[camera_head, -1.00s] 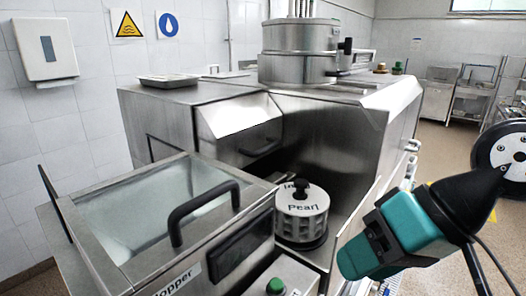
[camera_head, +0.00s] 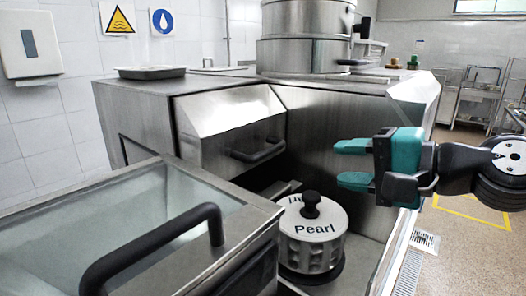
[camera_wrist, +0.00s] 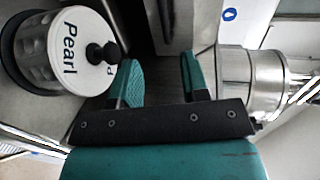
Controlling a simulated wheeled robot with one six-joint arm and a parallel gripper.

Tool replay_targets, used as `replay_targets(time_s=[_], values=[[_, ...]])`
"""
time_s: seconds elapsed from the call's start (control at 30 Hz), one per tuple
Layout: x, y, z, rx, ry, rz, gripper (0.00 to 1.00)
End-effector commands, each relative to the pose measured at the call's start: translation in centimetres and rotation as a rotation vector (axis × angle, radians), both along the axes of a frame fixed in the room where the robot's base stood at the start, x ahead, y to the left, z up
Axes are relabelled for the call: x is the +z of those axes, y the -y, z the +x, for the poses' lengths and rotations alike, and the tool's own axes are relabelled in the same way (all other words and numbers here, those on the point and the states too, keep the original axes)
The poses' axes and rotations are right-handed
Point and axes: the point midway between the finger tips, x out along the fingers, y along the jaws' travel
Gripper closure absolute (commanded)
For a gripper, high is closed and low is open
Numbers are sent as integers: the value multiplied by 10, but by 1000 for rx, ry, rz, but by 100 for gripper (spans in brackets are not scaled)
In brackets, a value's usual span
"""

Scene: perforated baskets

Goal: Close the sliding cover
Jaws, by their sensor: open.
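A steel box-like cover (camera_head: 222,112) with a sloped top stands in the middle of the head view. It has a black bar handle (camera_head: 258,150) on its front. My gripper (camera_head: 345,164) is to the right of that handle, its teal fingers pointing left, open and empty, with a clear gap to the handle. In the wrist view my gripper (camera_wrist: 160,75) has its two fingers apart with nothing between them. A dark bar shows beyond the fingers at the top; I cannot tell for sure that it is the handle.
A clear-topped hopper lid (camera_head: 110,215) with a large black handle (camera_head: 155,250) is at the front left. A steel drum (camera_head: 305,40) stands at the back.

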Motion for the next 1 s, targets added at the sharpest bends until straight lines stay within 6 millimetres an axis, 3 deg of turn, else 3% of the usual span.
replay_targets(time_s=[0.17, 0.67, 1.0], values=[[3, -4, 7, -10, -7, 22, 58], [-5, -43, 37, -11, -11, 17, 58], [-23, -103, 82, -8, -4, 16, 58]])
